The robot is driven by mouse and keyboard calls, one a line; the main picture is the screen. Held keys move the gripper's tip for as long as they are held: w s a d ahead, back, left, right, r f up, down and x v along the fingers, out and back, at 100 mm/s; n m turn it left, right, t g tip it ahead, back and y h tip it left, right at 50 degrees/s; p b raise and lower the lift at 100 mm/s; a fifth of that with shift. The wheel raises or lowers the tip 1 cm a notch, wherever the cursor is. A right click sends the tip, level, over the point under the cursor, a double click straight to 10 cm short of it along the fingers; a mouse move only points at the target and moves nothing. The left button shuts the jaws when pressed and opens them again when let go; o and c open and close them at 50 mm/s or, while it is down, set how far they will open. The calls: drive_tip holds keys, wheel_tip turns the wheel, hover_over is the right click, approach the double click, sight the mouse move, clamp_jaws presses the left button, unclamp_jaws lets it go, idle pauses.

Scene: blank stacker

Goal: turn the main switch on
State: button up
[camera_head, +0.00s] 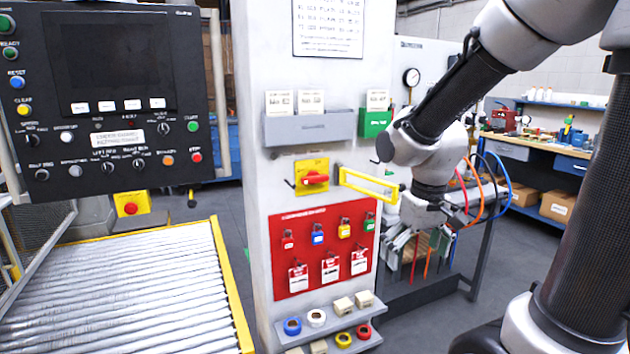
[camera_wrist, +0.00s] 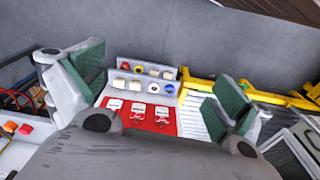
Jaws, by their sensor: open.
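The main switch (camera_head: 314,178) is a red rotary handle on a yellow plate on the pale cabinet front in the head view. Its handle lies about horizontal. A yellow bar frame (camera_head: 368,184) juts out right of the switch, its far end close to my gripper. I cannot tell if they touch. My gripper (camera_head: 412,212) is right of the switch, partly hidden by my wrist. In the wrist view my gripper (camera_wrist: 155,100) has its green-padded fingers wide apart, with nothing between them. The switch is not visible there; the gripper body blocks the lower middle.
Below the switch is a red lockout board (camera_head: 322,262) with padlocks and tags. Shelves (camera_head: 318,322) under it hold tape rolls and small blocks. A grey bin (camera_head: 312,127) is above. A control panel (camera_head: 105,95) and roller conveyor (camera_head: 130,290) stand left. Coloured hoses (camera_head: 493,190) hang right.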

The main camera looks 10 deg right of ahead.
drive_tip(key=w+a+f+t, duration=0.35)
drive_tip(key=w+f, duration=0.65)
drive_tip(key=w, duration=0.5)
drive_tip(key=n+t+y, duration=0.1)
drive_tip(key=t+y, duration=0.2)
drive_tip(key=t, duration=1)
approach(316, 180)
drive_tip(key=w, duration=0.6)
drive_tip(key=w+a, duration=0.1)
drive_tip(key=w, duration=0.3)
drive_tip(key=shift+w+a+f, duration=0.1)
drive_tip(key=shift+w+a, duration=0.05)
drive_tip(key=shift+a, duration=0.2)
drive_tip(key=shift+w+a, duration=0.1)
drive_tip(key=shift+w, duration=0.25)
drive_tip(key=c, duration=0.9)
